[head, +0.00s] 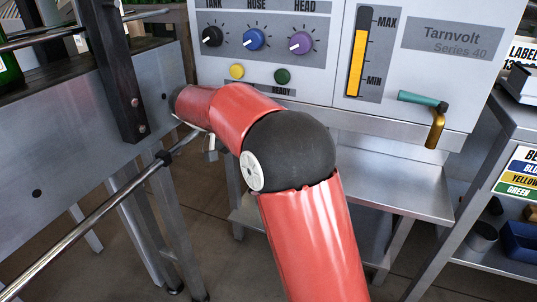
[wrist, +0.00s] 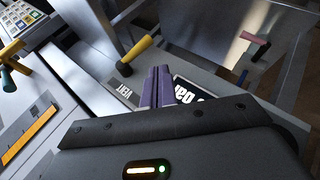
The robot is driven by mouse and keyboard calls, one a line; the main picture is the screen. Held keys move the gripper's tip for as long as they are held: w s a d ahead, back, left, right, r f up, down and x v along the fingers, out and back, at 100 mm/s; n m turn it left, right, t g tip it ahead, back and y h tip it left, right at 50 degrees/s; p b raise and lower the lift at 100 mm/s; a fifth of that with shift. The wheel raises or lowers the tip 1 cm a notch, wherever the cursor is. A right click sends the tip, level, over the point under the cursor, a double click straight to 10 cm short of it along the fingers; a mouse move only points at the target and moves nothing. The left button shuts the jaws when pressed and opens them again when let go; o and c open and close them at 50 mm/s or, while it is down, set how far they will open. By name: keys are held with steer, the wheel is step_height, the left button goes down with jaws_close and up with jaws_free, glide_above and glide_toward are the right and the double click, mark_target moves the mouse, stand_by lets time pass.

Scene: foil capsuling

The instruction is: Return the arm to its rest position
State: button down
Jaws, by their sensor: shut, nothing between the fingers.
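My arm, red with a black joint, reaches up from the bottom of the head view and bends left in front of the machine (head: 365,120). My gripper itself is hidden in the head view behind the arm. In the wrist view my gripper (wrist: 158,72) shows as two purple fingers pressed together with nothing between them. The fingers point toward a grey surface with a label reading VENT (wrist: 124,90) and a partly covered dark label ending in "bar" (wrist: 188,92). A yellow-handled lever (wrist: 137,48) stands just beyond the fingers, apart from them in the picture.
A metal conveyor side (head: 80,135) with a rail (head: 95,218) lies close on the left. The machine carries knobs (head: 254,39), a level gauge (head: 362,60) and a brass-and-teal lever (head: 435,128). A shelf rack (head: 455,215) stands at right. Floor shows between the stands.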

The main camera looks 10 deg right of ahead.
steer(key=s+d+r+n+t+y, duration=0.1)
steer(key=s+r+y, duration=0.1)
steer(key=s, duration=0.5)
steer(key=s+d+r+n+t+y, duration=0.1)
steer(key=s+d+r+n+y, duration=0.15)
steer(key=s, duration=0.45)
steer(key=s+f+t+y, duration=0.2)
steer(key=s+f, duration=0.1)
steer(key=s, duration=0.4)
steer(key=s+a+f+t+y, duration=0.1)
steer(key=s+f+y, duration=0.2)
steer(key=s, duration=0.4)
steer(key=shift+s+f+n+t, duration=0.3)
steer(key=shift+s+n+t, duration=0.05)
steer(key=shift+n+t, duration=0.1)
